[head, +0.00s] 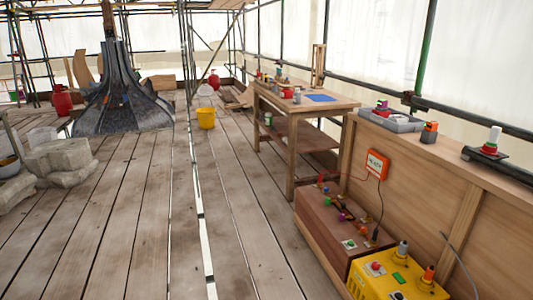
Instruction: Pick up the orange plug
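An orange plug-like piece (428,275) stands upright on the right part of a yellow box (375,277) at the lower right. A grey and yellow-orange plug-like piece (402,250) stands behind it on the same box. Another small orange-topped object (429,132) with a dark base sits on the wooden ledge higher up. The frame does not show for certain which of these is the orange plug. Neither of my grippers is in view.
A brown box (330,222) with several coloured knobs or plugs stands behind the yellow box. A workbench (300,104) stands beyond. The plank floor (130,230) at left is mostly clear.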

